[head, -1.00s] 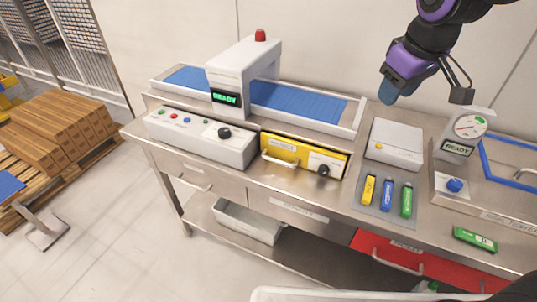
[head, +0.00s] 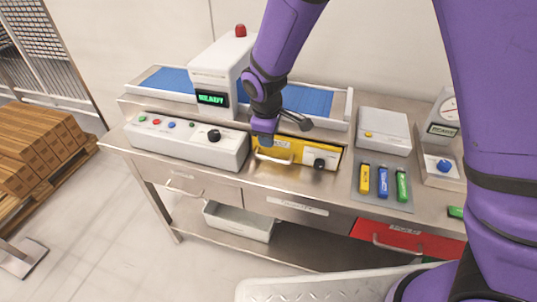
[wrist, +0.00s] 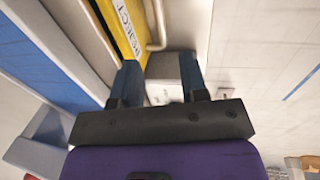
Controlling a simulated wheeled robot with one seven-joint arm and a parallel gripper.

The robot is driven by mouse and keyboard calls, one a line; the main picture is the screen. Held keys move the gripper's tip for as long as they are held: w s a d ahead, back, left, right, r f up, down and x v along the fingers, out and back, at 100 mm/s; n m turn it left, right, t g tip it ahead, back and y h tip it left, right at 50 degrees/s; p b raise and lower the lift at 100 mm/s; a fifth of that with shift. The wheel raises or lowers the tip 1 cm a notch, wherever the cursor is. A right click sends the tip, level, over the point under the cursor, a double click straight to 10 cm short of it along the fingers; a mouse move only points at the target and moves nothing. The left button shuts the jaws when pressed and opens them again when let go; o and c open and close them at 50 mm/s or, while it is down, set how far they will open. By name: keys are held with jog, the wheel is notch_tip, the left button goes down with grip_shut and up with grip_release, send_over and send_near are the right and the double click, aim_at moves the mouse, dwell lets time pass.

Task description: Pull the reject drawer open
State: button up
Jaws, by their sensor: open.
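The reject drawer (head: 296,148) has a yellow front with a pale bar handle (head: 273,159) on its left part. It sits on the bench between the conveyor controls and the flat grey box, and looks closed. In the wrist view the yellow front (wrist: 122,30) reads REJECT, and its handle (wrist: 156,25) lies just beyond the fingertips. My gripper (head: 263,138) is at the drawer's left end, close to the handle. In the wrist view its two dark blue fingers (wrist: 160,75) are apart with nothing held. I cannot tell whether a finger touches the handle.
A white control box (head: 185,142) stands left of the drawer, with the blue conveyor (head: 305,98) behind. A dark knob (head: 319,163) sits right of the handle. Colored markers (head: 382,182) lie further right. A red drawer (head: 398,235) is below. Floor in front is clear at left.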

aim_at(272, 158)
jog(key=f, duration=0.3)
jog(key=w+f, duration=0.1)
jog(key=f, duration=0.2)
jog(key=w+f, duration=0.1)
jog(key=f, duration=0.3)
jog(key=shift+d, duration=0.4)
grip_shut()
